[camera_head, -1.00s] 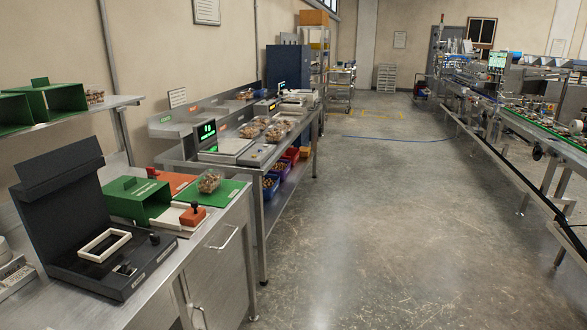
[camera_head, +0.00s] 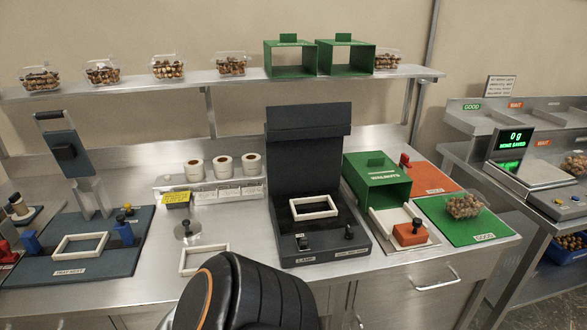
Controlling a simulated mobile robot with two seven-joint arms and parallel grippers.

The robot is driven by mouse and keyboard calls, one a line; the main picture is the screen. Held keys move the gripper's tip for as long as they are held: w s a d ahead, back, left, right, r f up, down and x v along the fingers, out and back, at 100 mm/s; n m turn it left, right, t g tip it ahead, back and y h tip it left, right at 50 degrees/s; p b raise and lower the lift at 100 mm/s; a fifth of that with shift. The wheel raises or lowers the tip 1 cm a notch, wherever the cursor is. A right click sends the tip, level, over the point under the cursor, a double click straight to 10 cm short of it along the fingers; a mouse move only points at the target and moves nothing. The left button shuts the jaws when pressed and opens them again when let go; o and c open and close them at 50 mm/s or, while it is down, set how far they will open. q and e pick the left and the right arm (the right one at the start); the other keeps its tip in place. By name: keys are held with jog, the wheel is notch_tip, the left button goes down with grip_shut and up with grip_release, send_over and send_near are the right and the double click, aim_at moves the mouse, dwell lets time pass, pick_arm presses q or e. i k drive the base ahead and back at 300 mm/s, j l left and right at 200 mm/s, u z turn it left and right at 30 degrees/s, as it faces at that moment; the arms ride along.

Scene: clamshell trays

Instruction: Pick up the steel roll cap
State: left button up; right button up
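A round steel disc with a dark knob on top, which looks like the steel roll cap (camera_head: 187,232), lies on the steel bench at the middle left. Neither of my grippers shows. A black rounded part of my own arm covers the bottom middle of the view, near the front edge of the bench.
A dark lamp station (camera_head: 318,245) with a raised lid stands right of the cap. A tray-nest fixture (camera_head: 85,240) stands to its left. A green box (camera_head: 377,184) and a green mat (camera_head: 450,220) are at right. A shelf (camera_head: 225,82) runs above.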

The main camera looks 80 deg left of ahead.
aim_at(188, 230)
jog(key=u, duration=1.5)
